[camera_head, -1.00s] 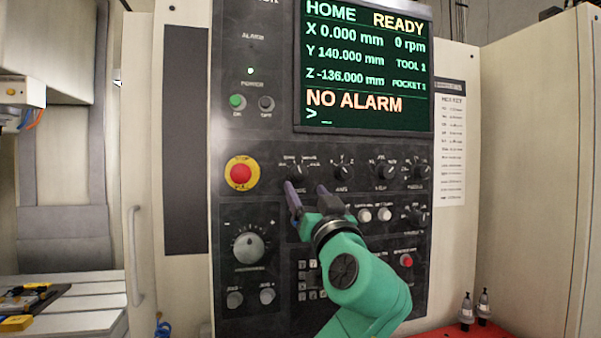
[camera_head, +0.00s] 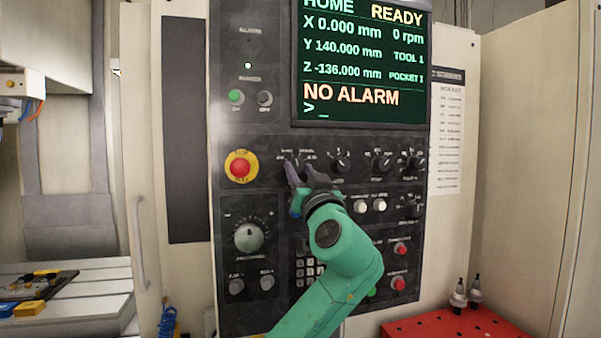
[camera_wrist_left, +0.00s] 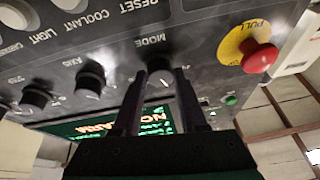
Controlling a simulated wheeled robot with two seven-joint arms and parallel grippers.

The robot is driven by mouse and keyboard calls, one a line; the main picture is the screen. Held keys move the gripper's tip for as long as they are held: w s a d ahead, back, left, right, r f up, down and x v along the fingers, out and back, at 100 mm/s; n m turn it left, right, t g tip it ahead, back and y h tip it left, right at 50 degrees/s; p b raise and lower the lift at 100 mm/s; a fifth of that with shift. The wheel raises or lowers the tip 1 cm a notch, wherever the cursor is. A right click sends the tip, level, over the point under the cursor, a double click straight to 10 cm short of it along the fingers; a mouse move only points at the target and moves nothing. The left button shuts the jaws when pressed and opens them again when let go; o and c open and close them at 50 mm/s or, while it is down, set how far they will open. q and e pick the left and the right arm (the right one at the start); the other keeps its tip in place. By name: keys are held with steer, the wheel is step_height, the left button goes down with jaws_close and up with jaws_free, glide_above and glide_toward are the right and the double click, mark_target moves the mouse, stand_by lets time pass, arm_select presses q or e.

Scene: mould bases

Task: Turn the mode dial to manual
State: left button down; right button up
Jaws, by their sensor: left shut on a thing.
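The mode dial (camera_head: 296,163) is a dark knob on the black control panel (camera_head: 225,200), in the upper knob row, right of the emergency stop. In the left wrist view the dial (camera_wrist_left: 159,68) sits under the label MODE, between my two fingertips. My left gripper (camera_head: 299,173) is shut on the dial, one finger on each side. The fingers hide much of the dial and its lettering, so I cannot read where it points. The screen (camera_head: 362,112) shows HOME, READY and NO ALARM. My right gripper is not in view.
The red and yellow emergency stop (camera_head: 240,168) is just left of the dial. The axis knob (camera_head: 339,161) and other knobs stand to the right. A large override dial (camera_head: 248,237) is below left. A red surface with tool holders (camera_head: 459,294) is at lower right.

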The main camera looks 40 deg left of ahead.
arm_select(q)
steer(key=shift+m, duration=0.3)
steer(key=shift+s+m+t+h+b, duration=0.1)
steer(key=shift+m+t+h+b, duration=0.3)
steer(key=shift+m, duration=0.4)
steer(key=shift+m+t+h, duration=0.3)
steer(key=shift+m+t, duration=0.2)
steer(key=shift+m, duration=0.6)
steer(key=m, duration=0.1)
steer(key=m+t+h, duration=0.1)
steer(key=m, duration=0.1)
steer(key=shift+s+a+r+h, duration=0.1)
steer(key=shift+r+h, duration=0.05)
steer(key=shift+h, duration=0.15)
steer(key=shift+m+t+h+p, duration=0.3)
steer(key=shift+m+h+p, duration=0.35)
steer(key=shift+m, duration=1.15)
steer(key=shift+c, duration=2.2)
jaws_free()
steer(key=shift+s, duration=0.1)
